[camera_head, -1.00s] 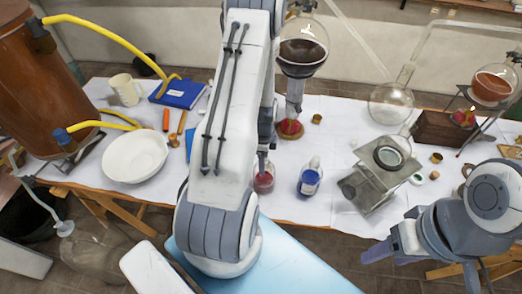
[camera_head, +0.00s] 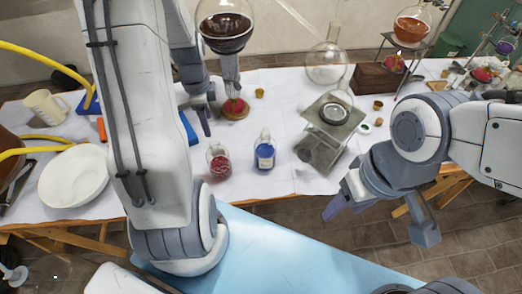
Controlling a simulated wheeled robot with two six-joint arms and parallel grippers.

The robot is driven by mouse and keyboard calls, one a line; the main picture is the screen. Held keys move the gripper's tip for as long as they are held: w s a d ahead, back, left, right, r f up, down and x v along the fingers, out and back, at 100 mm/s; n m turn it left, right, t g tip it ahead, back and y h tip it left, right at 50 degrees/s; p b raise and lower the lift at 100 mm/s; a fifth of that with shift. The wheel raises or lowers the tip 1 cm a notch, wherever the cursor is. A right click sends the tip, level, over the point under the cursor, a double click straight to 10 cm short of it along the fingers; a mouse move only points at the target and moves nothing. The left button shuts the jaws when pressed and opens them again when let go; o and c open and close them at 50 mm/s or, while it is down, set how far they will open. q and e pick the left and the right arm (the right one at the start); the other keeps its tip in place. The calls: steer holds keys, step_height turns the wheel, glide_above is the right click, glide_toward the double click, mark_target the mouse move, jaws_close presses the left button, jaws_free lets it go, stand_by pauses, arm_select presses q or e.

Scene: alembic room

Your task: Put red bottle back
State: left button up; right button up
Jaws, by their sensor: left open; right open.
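The red bottle (camera_head: 219,162), a small clear glass bottle with red contents, stands upright near the front edge of the white-covered table (camera_head: 285,105). A similar bottle with blue contents (camera_head: 264,152) stands just to its right. My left gripper (camera_head: 198,118) is behind and a little left of the red bottle, apart from it. Its fingers point down and are open and empty; my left arm hides part of it. My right gripper (camera_head: 378,218) is open and empty, in front of the table at the right, far from the red bottle.
A large round flask with dark liquid (camera_head: 225,30) stands behind the bottles on a round base. A metal stand (camera_head: 325,130) is to the right of the blue bottle. A white bowl (camera_head: 73,176) lies at the left. The table's front strip beside the bottles is clear.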

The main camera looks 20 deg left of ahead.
arm_select(q)
steer(key=s+d+r+n, duration=0.1)
steer(key=d+r, duration=0.3)
steer(key=d, duration=0.6)
steer(key=s+d+r+n, duration=0.1)
steer(key=d+r, duration=0.2)
steer(key=d, duration=0.7)
steer(key=s+d+r+n+h, duration=0.1)
steer(key=s+d+r, duration=0.3)
steer(key=s+d, duration=0.6)
steer(key=s+n, duration=0.1)
steer(key=s, duration=0.3)
steer(key=shift+r+n, duration=0.25)
steer(key=shift+n, duration=0.05)
steer(key=shift+f, duration=0.1)
arm_select(e)
steer(key=shift+f, duration=0.1)
